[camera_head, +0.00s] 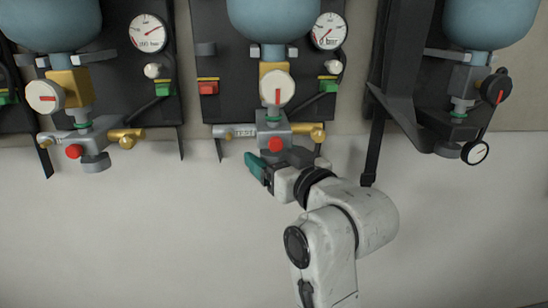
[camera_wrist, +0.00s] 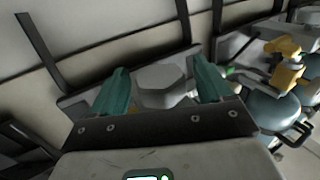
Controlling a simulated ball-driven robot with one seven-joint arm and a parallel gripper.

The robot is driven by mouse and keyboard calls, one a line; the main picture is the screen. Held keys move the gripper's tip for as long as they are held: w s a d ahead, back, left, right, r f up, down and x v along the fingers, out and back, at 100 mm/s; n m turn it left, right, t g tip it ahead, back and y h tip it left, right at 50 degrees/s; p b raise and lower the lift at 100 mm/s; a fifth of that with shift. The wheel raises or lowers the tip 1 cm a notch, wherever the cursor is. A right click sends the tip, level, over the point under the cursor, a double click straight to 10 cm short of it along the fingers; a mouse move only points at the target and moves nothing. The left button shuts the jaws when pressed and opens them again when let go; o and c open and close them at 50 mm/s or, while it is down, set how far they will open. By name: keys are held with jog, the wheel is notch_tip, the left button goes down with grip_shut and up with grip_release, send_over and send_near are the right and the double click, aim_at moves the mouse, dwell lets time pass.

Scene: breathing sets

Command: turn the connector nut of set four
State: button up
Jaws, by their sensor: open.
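The breathing set (camera_head: 274,125) in the middle of the head view has a grey lower block with a red button and a brass fitting. I cannot read a set number on it. Its grey connector nut (camera_wrist: 163,86) is many-sided and shows between my fingers in the wrist view. In the head view the nut is mostly hidden by my gripper (camera_head: 275,169), which is just below the block. My gripper (camera_wrist: 161,78) is open, with one teal finger on each side of the nut. I cannot tell whether either finger touches it.
A similar set (camera_head: 72,92) hangs at the left, with its own nut (camera_head: 96,162). Another set (camera_head: 465,85) hangs at the right, with a dark bracket and strap (camera_head: 376,140) between it and the middle set. The pale wall below is clear.

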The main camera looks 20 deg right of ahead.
jog(key=shift+c, duration=0.4)
jog(key=c, duration=0.9)
